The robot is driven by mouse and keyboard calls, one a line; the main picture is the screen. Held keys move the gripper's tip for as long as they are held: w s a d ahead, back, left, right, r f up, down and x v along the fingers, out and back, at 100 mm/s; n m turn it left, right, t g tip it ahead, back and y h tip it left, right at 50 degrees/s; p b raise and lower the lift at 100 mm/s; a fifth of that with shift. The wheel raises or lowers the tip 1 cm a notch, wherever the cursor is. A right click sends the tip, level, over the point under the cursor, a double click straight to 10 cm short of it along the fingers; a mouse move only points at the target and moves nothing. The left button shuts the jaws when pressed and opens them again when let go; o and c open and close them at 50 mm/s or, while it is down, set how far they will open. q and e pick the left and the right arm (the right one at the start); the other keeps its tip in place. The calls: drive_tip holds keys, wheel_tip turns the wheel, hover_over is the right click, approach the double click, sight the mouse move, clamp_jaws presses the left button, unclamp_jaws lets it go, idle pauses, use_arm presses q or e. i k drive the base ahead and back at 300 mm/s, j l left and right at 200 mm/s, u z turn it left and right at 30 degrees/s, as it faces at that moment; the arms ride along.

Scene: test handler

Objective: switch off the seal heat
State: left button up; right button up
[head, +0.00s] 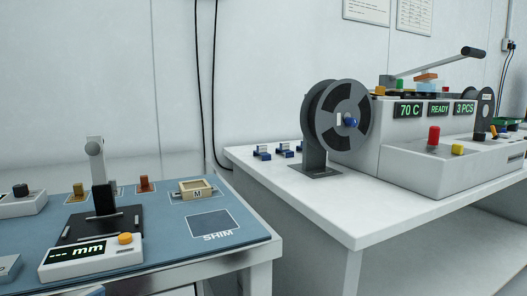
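The handler machine (400,165) stands on the white bench at the right in the head view. Its green displays read 70 C (409,110), READY (439,108) and 3 PCS (464,107). A raised red control (434,135) and a yellow button (458,149) sit on its front ledge. Small dark, orange and blue controls (493,132) show farther right on the ledge. No label for seal heat is readable, so I cannot tell which control is its switch. Neither of my grippers is in view.
A grey reel (318,128) stands at the machine's left, with small blue parts (284,149) beside it. The white bench (375,222) is clear in front.

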sight(495, 137)
drive_tip(key=i+l+u, duration=0.1)
drive_tip(key=l+u, duration=0.25)
drive_tip(key=l, duration=0.65)
drive_tip(key=l+u, duration=0.3)
drive_tip(key=l, duration=0.65)
drive_tip(key=k+l+u, duration=0.15)
drive_tip(key=l+u, duration=0.2)
drive_tip(key=l, duration=0.65)
